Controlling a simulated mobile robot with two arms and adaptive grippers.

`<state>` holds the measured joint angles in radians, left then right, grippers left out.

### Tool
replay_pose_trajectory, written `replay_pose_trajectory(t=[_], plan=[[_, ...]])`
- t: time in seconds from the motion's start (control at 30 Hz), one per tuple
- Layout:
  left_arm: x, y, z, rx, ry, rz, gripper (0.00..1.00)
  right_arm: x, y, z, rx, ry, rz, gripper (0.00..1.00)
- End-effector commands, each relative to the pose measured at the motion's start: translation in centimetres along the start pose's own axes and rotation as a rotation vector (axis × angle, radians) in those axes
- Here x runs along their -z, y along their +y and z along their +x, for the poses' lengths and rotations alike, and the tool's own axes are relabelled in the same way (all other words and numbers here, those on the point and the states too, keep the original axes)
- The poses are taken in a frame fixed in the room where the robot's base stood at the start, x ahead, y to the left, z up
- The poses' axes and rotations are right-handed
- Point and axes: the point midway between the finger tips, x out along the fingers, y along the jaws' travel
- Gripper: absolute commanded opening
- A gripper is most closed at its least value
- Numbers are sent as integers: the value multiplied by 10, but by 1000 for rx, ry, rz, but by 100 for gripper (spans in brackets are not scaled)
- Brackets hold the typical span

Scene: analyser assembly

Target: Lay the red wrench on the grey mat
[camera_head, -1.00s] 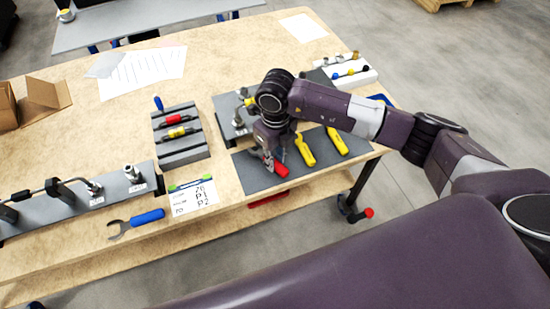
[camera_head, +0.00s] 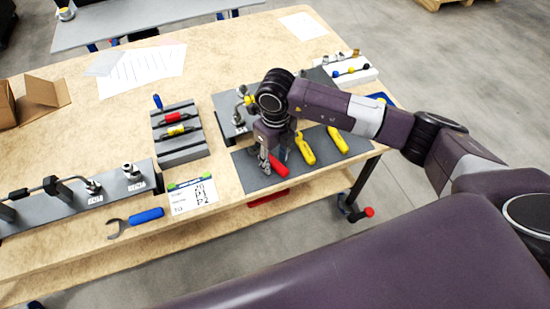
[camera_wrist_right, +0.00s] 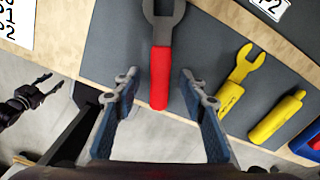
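The red wrench lies on the grey mat (camera_head: 246,168); its red handle (camera_head: 279,166) shows just in front of my right gripper (camera_head: 272,158). In the right wrist view the wrench (camera_wrist_right: 161,75) lies with its grey open jaw toward the top, and the mat (camera_wrist_right: 118,45) is beneath it. My right gripper (camera_wrist_right: 163,88) is open, with one finger on each side of the red handle and a gap on both sides. A small dark gripper (camera_wrist_right: 42,90), which seems to be my left, hangs over the floor with its fingers apart; the head view does not show it.
A blue-handled wrench (camera_head: 135,222) and a label card (camera_head: 192,196) lie to the left. A grey rack (camera_head: 181,150) stands behind the card. The table's front edge is close to the mat.

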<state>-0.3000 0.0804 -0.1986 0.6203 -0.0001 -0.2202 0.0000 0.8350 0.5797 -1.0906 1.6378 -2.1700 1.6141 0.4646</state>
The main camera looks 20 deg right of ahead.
Motion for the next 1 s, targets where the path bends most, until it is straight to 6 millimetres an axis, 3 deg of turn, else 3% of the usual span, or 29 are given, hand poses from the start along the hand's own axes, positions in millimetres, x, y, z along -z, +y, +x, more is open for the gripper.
replay_pose_trajectory(t=[0.33, 0.8, 1.0], plan=[[-2, 0, 0, 0, -3, 2, 40, -1, 0, -9, -1, -3, 0, 38], [0, 1, 0, -1, 0, 1, 40, -1, 0, -100, 1, -3, 0, 38], [0, 1, 0, -1, 0, 1, 40, 0, 0, -118, 1, 0, -1, 38]])
